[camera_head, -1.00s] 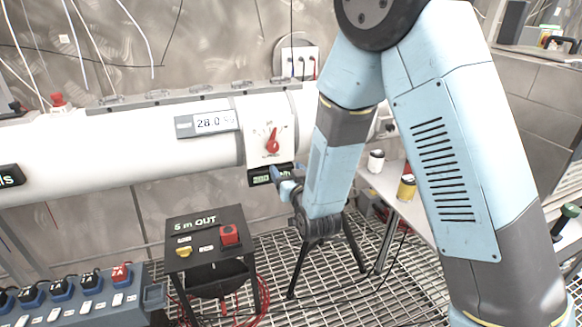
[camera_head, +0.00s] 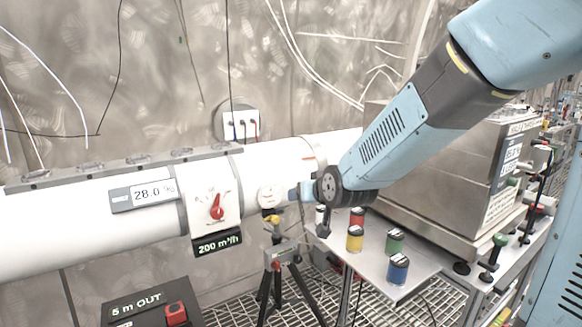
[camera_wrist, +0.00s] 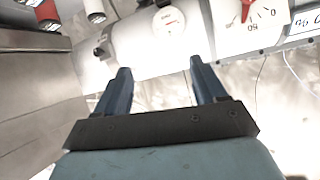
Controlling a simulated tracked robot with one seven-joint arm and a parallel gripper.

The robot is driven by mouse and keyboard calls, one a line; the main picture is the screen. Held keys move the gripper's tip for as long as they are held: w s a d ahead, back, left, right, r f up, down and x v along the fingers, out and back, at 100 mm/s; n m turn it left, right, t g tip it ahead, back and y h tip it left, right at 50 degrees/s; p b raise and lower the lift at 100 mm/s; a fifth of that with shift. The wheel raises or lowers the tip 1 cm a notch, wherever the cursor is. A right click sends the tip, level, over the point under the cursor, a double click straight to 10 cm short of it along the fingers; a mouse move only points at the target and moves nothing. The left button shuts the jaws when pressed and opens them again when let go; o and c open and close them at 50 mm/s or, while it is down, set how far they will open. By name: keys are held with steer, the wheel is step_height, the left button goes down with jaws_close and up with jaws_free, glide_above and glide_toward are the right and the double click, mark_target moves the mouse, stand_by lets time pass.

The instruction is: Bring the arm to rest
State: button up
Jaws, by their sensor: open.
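My blue-and-grey arm reaches in from the upper right in the head view. My gripper (camera_head: 304,192) is at its end, in front of the white pipe (camera_head: 95,222) and near a small round gauge (camera_head: 270,197). In the wrist view my gripper (camera_wrist: 158,82) shows two dark blue fingers standing apart with nothing between them. The same pipe (camera_wrist: 140,55) and gauge (camera_wrist: 168,20) lie beyond the fingers. Whether the fingers touch anything cannot be seen in the head view, but the wrist view shows a gap.
A side table (camera_head: 345,245) with several coloured canisters stands below my gripper. A steel cabinet (camera_head: 440,185) is to the right. A tripod (camera_head: 281,256) and the "5 m OUT" box (camera_head: 145,303) stand in front of the pipe, which carries a red-knobbed dial (camera_head: 216,208).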

steer(key=s+d+r+m+g+h, duration=0.1)
steer(key=s+d+r+g+h, duration=0.1)
steer(key=s+d, duration=0.7)
steer(key=s+d+r+m+g+h, duration=0.1)
steer(key=s+d+r, duration=0.4)
steer(key=s+d, duration=0.5)
steer(key=shift+s+d+m+g+h, duration=0.15)
steer(key=shift+s+m+g+h, duration=0.4)
steer(key=shift+s+g, duration=1.6)
steer(key=shift+s+t, duration=0.85)
steer(key=shift+c, duration=0.3)
stand_by(1.2)
